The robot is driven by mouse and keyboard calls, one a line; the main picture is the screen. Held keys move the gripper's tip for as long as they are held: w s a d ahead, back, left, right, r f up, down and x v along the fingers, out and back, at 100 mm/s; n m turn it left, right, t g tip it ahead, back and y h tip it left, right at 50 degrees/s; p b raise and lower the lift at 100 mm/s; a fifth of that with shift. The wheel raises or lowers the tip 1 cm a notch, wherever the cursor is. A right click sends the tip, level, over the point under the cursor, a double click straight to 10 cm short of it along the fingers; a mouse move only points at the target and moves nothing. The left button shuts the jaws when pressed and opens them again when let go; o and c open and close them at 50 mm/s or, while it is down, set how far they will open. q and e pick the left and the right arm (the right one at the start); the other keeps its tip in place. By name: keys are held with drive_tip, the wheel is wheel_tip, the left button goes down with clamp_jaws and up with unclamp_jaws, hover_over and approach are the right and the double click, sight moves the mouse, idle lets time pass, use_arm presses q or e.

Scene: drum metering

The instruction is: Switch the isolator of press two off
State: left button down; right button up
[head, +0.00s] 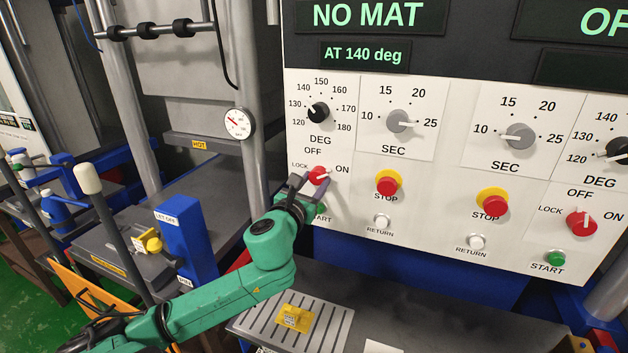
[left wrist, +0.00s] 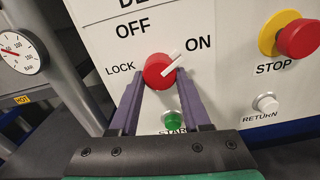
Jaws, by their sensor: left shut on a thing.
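The left red isolator knob (head: 318,175) sits on the white panel, with LOCK, OFF and ON printed around it. Its white pointer is turned to the right, toward ON. My left gripper (head: 308,185) is shut on this knob. In the left wrist view its two fingers (left wrist: 160,88) stand on either side of the red knob (left wrist: 157,72). A second red isolator knob (head: 580,222) is at the panel's right, its white pointer turned up toward OFF. Which press each belongs to does not show. My right gripper is not in view.
Red stop buttons (head: 387,185) (head: 495,205) and white return buttons (head: 382,221) are right of the gripper. A green start button (left wrist: 172,118) is just below the knob. A display (head: 380,15) above reads NO MAT. A gauge (head: 235,124) hangs at left.

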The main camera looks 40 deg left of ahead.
use_arm(q)
drive_tip(key=n+p, duration=0.1)
drive_tip(key=n, duration=0.2)
drive_tip(key=shift+d+n, duration=0.1)
drive_tip(key=shift+n, duration=0.3)
drive_tip(key=n+p, duration=0.1)
drive_tip(key=n, duration=0.3)
drive_tip(key=shift+d+p, duration=0.1)
drive_tip(key=shift+p, duration=0.25)
drive_tip(key=n+p, duration=0.1)
drive_tip(key=n, duration=0.3)
drive_tip(key=shift+w+r, duration=0.1)
drive_tip(key=shift+d+n+p, duration=0.1)
drive_tip(key=shift+n+p, duration=0.2)
drive_tip(key=shift+n, duration=1.7)
drive_tip(key=shift+c, duration=1.8)
unclamp_jaws()
drive_tip(key=shift+r, duration=0.1)
